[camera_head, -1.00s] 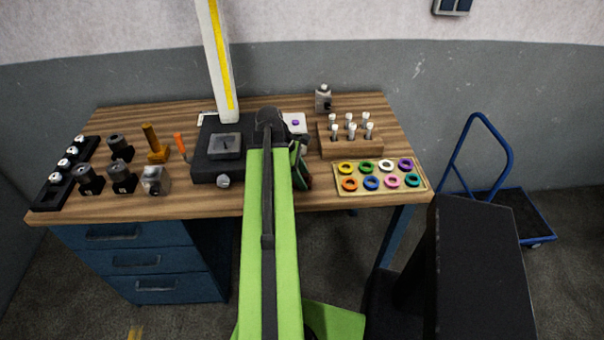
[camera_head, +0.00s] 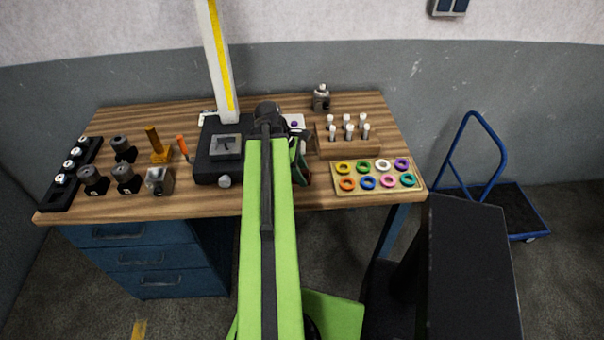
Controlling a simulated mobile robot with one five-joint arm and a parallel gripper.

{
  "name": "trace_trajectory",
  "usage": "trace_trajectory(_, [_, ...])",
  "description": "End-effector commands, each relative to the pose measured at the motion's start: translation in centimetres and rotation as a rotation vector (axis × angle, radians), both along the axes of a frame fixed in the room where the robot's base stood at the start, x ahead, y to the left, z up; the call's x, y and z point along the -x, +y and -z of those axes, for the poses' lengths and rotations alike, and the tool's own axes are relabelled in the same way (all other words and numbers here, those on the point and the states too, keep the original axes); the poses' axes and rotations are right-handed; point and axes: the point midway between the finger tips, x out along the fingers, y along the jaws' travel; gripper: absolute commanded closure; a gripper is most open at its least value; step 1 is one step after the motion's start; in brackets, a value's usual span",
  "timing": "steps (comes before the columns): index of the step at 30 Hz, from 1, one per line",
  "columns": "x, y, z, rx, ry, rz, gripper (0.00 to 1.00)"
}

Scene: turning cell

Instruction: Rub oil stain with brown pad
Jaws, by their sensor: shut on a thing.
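My green arm reaches forward over the middle of the wooden bench (camera_head: 220,207). My gripper (camera_head: 302,160) is at the arm's far end, just right of the arm and low over the bench. It is partly hidden by the arm, and its jaws are small and dark in this view. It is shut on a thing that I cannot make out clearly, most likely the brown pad. I see no oil stain; the bench top under and behind the arm is hidden.
Left of the arm stand a black device (camera_head: 207,170) with a tall yellow-striped column (camera_head: 222,60), an orange-handled tool (camera_head: 183,147) and several dark holders (camera_head: 125,178). Right are a wooden block with white-topped pegs (camera_head: 350,149) and a tray of coloured rings (camera_head: 333,172).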

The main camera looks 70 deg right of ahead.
Motion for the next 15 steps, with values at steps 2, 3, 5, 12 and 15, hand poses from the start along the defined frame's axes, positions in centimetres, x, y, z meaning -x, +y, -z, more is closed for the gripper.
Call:
trace_trajectory(2, [-0.01, -0.02, -1.42, 0.000, 0.000, 0.000, 0.93])
trace_trajectory(3, [0.00, -0.02, -1.55, 0.001, 0.000, 0.000, 0.93])
trace_trajectory(5, [-0.01, -0.03, -1.48, 0.001, 0.000, 0.000, 0.93])
trace_trajectory(12, [-0.01, -0.04, -1.39, 0.001, 0.001, 0.000, 0.93])
trace_trajectory(15, [-0.01, -0.04, -2.14, 0.001, 0.001, 0.000, 0.93])
